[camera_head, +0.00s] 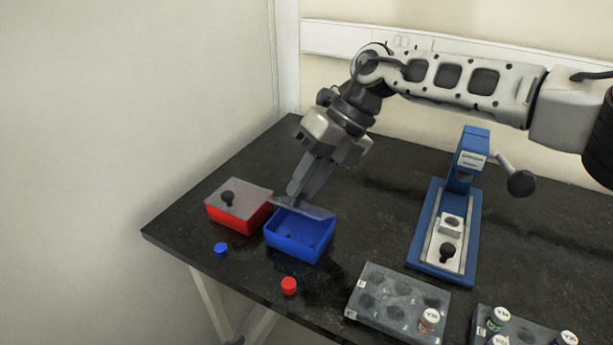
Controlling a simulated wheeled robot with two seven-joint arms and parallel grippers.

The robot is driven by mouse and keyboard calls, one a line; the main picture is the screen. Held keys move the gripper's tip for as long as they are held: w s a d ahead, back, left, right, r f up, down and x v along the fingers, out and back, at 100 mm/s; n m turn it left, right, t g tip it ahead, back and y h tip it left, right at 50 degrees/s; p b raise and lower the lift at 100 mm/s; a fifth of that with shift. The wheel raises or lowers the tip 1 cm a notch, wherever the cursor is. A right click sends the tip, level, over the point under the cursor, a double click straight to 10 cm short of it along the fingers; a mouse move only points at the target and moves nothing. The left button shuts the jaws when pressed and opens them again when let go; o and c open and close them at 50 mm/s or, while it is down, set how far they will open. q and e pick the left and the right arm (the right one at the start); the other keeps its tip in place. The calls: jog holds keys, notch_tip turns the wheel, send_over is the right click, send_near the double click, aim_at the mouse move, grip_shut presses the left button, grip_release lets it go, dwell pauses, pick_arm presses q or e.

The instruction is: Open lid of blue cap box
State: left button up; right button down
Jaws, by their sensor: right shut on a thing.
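The blue box (297,246) stands open near the left part of the dark table, and its inside shows. Its translucent lid (312,211) is tilted up above the box's back edge. My right gripper (296,196) comes down from above, behind the box, and is shut on the lid's knob, which its fingers mostly hide. I cannot tell whether the lid's edge still touches the box. My left gripper is not in view.
A red box (222,212) with a closed lid and dark knob (228,198) stands left of the blue box. A blue cap (221,250) and a red cap (289,285) lie in front. A blue press (450,220) and grey racks (398,300) with vials are at right.

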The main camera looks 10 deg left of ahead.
jog(key=c, duration=1.3)
grip_release()
jog(key=shift+o, duration=0.2)
jog(key=shift+w+r, duration=0.1)
jog(key=p+v, duration=0.1)
jog(key=v, duration=1.4)
jog(key=shift+d+r, duration=0.15)
jog(key=shift+r, duration=0.15)
jog(key=shift+w, duration=0.1)
